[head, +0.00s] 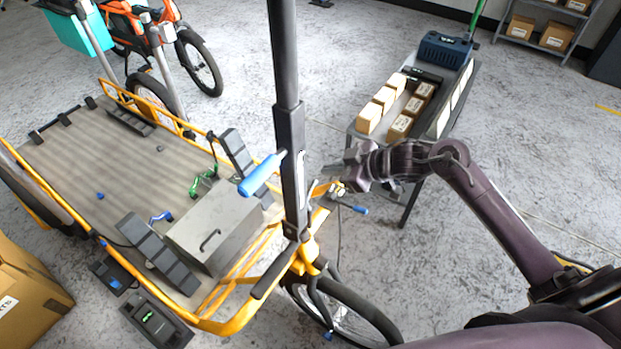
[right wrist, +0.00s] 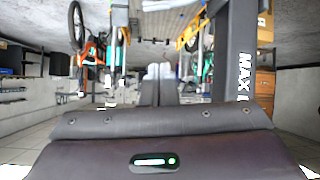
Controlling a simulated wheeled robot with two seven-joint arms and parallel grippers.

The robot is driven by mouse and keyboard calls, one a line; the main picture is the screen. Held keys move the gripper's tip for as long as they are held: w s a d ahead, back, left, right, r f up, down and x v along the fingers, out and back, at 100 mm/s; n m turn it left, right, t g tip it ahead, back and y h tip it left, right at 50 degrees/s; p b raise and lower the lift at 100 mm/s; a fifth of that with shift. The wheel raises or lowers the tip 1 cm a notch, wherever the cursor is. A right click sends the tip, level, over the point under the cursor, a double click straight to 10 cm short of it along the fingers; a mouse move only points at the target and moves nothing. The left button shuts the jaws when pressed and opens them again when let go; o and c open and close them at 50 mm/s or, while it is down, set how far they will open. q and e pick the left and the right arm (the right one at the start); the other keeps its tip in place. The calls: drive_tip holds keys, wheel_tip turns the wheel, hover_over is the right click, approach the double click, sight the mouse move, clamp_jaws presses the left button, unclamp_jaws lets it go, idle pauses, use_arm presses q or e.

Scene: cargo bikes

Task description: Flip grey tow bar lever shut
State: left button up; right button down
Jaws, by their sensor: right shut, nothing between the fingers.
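My right gripper (head: 328,172) is shut and empty, just right of the dark upright post (head: 292,150) at the front of the yellow cargo bike. In the right wrist view its two pale fingertips (right wrist: 160,72) are together. The same post, marked "MAX", stands right of them in that view (right wrist: 234,60). I cannot pick out a grey tow bar lever with certainty in either view; the area behind the post and by the gripper is partly hidden. My left gripper is not in view.
A blue-handled lever (head: 262,174) sticks out left of the post. The bike's bed (head: 110,165) carries a grey box (head: 214,226). A cart (head: 408,150) with small boxes stands behind my right arm. A cardboard box (head: 28,290) is at the lower left.

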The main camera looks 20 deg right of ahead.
sight(314, 181)
drive_tip(key=w+a+f, duration=0.1)
drive_tip(key=f, duration=0.1)
drive_tip(key=w+a+f+p, duration=0.1)
drive_tip(key=w+f, duration=0.1)
drive_tip(key=f, duration=0.1)
drive_tip(key=w+a+f, duration=0.1)
drive_tip(key=f, duration=0.1)
drive_tip(key=shift+w+a+f, duration=0.25)
drive_tip(key=shift+w+a, duration=0.1)
drive_tip(key=shift+s+d+f+p, duration=0.25)
drive_tip(key=shift+d+p, duration=0.05)
drive_tip(key=shift+d, duration=0.05)
